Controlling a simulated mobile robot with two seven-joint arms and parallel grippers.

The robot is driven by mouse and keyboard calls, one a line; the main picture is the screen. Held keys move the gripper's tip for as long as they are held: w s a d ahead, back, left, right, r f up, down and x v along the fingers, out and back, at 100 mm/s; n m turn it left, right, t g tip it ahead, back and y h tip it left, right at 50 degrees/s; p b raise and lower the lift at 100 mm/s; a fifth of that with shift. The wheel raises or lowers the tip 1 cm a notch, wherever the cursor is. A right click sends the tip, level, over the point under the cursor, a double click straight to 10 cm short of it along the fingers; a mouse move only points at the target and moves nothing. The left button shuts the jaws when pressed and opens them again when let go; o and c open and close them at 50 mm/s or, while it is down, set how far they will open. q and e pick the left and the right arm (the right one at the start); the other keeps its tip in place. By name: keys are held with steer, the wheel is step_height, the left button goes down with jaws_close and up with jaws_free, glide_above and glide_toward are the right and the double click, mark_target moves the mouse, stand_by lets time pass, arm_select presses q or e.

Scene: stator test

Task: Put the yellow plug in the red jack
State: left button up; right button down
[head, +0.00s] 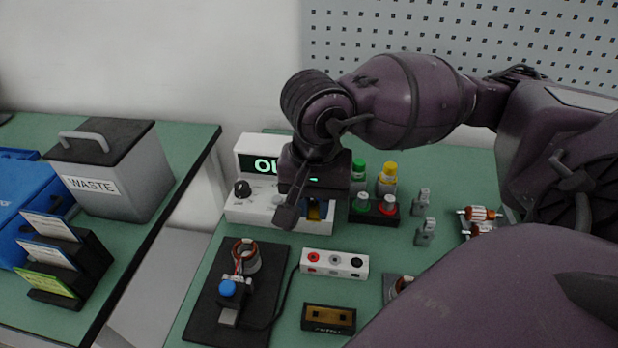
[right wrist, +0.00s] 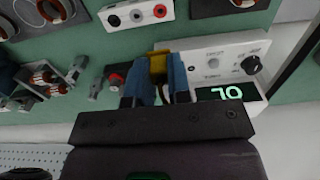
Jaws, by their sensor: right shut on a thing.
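The yellow plug (right wrist: 158,62) is between the blue fingertips of my right gripper (right wrist: 157,72), which is shut on it. In the head view my right gripper (head: 315,209) is in front of the white tester, and the plug is mostly hidden there. The red jack (head: 313,257) is the leftmost socket on a white jack box, beside a grey and a black one. It also shows in the right wrist view (right wrist: 159,11), clearly apart from the plug. My left gripper is not in view.
The white tester (head: 247,211) with a lit display and knob stands behind the jack box. A stand with a green and a red button (head: 388,206) is to its right. A black board (head: 206,322) with a coil and blue-topped clamp lies left of the jack box.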

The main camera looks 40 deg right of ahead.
step_height(320, 180, down, 2)
steer(key=shift+f+b, duration=0.25)
steer(key=shift+b, duration=0.15)
steer(key=shift+f+b, duration=0.9)
steer(key=shift+f, duration=2.2)
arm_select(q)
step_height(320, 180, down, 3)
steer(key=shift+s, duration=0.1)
arm_select(e)
steer(key=shift+f, duration=0.3)
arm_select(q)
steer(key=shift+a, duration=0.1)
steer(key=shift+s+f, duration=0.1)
arm_select(e)
steer(key=shift+f, duration=0.3)
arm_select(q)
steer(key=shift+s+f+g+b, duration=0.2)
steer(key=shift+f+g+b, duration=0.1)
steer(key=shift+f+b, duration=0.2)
arm_select(e)
steer(key=shift+f, duration=0.9)
steer(key=c, duration=1)
jaws_free()
